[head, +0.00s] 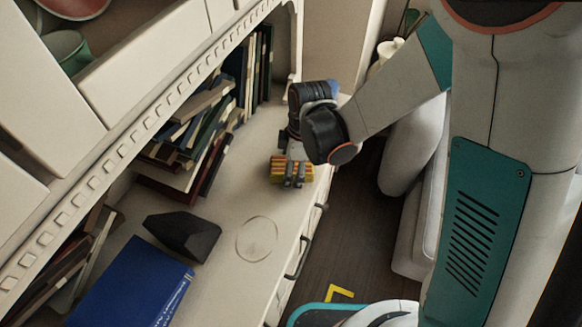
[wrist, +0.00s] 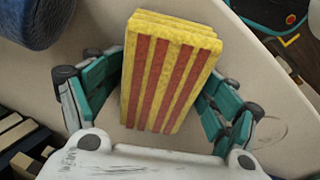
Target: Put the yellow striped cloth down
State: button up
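The yellow striped cloth (head: 279,172) is a thick folded block with red-orange stripes. In the head view it is at the far part of the cream desk surface, right at the tips of my gripper (head: 294,181). I cannot tell whether it touches the surface. In the wrist view the cloth (wrist: 166,76) fills the middle, slightly tilted, between the teal fingers of my gripper (wrist: 160,100). The fingers are against its two sides, so my gripper is shut on it. The cloth's underside is hidden.
Leaning books (head: 190,135) line the back of the cream desk surface (head: 225,205). A black angular object (head: 183,236) and a large blue book (head: 135,287) lie nearer. A faint ring mark (head: 257,239) is on bare surface. The front edge drops to dark floor (head: 345,235).

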jog(key=shift+r+p, duration=0.6)
notch_tip(320, 180, up, 12)
jog(key=d+p, duration=0.1)
jog(key=p, duration=0.3)
jog(key=shift+d+p, duration=0.3)
jog(key=shift+d, duration=0.05)
jog(key=shift+w+d, duration=0.1)
jog(key=shift+w, duration=0.05)
